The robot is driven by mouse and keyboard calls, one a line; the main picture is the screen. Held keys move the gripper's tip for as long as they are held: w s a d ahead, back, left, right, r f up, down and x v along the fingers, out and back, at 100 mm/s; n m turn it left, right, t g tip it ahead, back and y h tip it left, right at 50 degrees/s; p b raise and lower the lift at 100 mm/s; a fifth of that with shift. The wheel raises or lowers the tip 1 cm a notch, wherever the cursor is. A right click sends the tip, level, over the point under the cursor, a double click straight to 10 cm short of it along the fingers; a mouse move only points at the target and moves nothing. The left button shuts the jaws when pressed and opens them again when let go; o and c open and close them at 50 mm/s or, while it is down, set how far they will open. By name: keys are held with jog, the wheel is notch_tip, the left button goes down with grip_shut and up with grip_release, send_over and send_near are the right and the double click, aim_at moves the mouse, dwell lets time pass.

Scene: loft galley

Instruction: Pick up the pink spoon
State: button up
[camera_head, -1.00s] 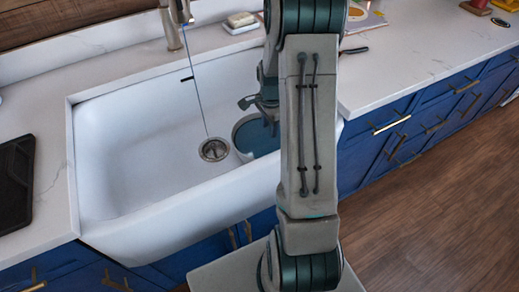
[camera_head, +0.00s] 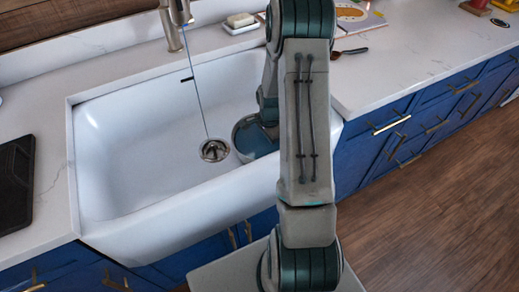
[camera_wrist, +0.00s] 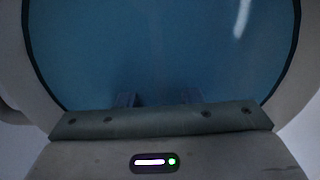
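No pink spoon can be made out in either view. A round bowl or pot with a blue inside (camera_head: 252,138) stands in the white sink, right of the drain, partly hidden by my arm. In the wrist view the blue inside (camera_wrist: 160,50) fills most of the picture, with a dark rim line around it. My gripper (camera_wrist: 158,98) points into it; its two fingertips are dim and stand apart, with nothing visible between them. In the head view my gripper is hidden behind my arm.
The white sink (camera_head: 130,150) is otherwise empty, with a drain (camera_head: 214,150) and a tap (camera_head: 172,25). A dark spoon-like utensil (camera_head: 350,51) lies on the right counter. A soap dish (camera_head: 241,27) stands behind the sink; a black board (camera_head: 16,185) lies at left.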

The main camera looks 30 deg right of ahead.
grip_shut()
notch_tip(320, 180, up, 13)
jog(key=p, duration=0.3)
dwell(0.6)
jog(key=shift+r, duration=0.15)
